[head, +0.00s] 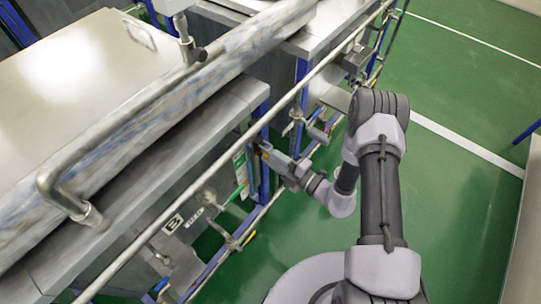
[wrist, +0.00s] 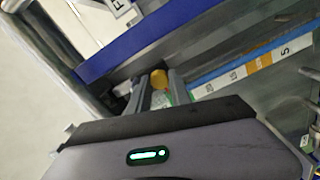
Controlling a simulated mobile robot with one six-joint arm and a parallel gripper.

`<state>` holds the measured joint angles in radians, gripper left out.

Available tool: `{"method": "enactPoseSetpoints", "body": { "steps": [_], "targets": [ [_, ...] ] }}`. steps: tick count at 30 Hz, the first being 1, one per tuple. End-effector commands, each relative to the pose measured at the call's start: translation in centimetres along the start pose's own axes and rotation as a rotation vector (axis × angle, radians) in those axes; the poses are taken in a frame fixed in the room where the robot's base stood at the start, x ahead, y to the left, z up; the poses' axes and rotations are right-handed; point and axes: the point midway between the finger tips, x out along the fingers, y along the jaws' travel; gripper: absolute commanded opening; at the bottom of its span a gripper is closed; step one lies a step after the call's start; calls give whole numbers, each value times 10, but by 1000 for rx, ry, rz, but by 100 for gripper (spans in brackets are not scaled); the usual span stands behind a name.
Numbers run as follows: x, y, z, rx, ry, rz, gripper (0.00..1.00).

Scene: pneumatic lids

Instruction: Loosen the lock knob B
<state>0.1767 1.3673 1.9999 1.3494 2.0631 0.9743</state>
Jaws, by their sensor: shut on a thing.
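A small yellow-orange knob (wrist: 158,79) shows between the fingertips of my gripper (wrist: 156,88) in the wrist view. The fingers are closed on it, and they hide part of it. In the head view my gripper (head: 267,153) reaches in beside a blue upright post, below the edge of the metal bench. The knob is too small there to make out clearly. A plate marked B (head: 173,223) is on the lower front, left of my gripper. No letter is readable on the gripped knob.
A scale strip (wrist: 255,65) with white and orange parts runs right of the fingers. A blue beam (wrist: 150,35) passes just beyond them. A long metal rail (head: 310,75) crosses near my arm. Green floor (head: 460,100) is open to the right.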

Motion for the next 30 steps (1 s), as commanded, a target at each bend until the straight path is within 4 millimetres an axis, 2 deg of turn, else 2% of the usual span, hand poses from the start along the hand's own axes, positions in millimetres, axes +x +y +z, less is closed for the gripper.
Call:
{"method": "enactPoseSetpoints", "body": {
  "steps": [18, 30],
  "targets": [
    [0, -2, 1, -559, -1, 0, 0],
    [0, -2, 1, -781, -2, 0, 0]
  ]
}}
